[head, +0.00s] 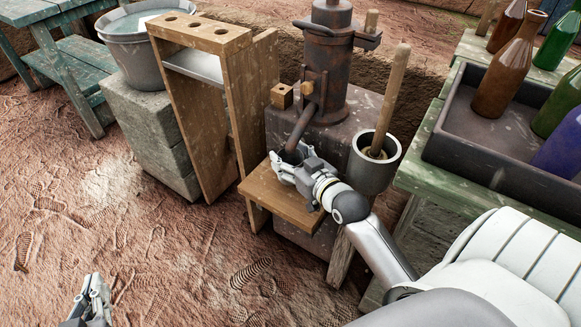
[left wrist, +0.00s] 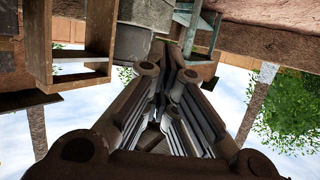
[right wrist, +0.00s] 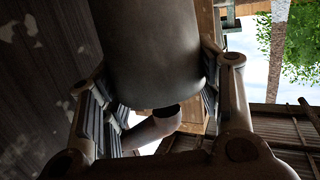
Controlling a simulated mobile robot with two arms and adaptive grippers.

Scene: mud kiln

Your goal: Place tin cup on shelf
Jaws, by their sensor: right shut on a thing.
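A grey cylinder that looks like the tin cup (right wrist: 150,50) fills the upper middle of the right wrist view, between the finger pads. My right gripper (head: 288,170) is shut on it, just under the slanted spout (head: 301,127) of the rusty metal device. In the head view the gripper mostly hides the cup, above a small wooden ledge (head: 262,190). A tall wooden stand (head: 217,100) with round holes in its top and a grey shelf board (head: 194,66) stands to the left. My left gripper (head: 98,290) is empty, its fingers together, low over the ground.
A mortar (head: 372,175) with a wooden pestle (head: 391,95) stands close right of my right gripper. A dark tray (head: 470,155) with several bottles lies further right. A bucket (head: 130,50) sits on a stone block (head: 150,130) at left. The ground at front left is clear.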

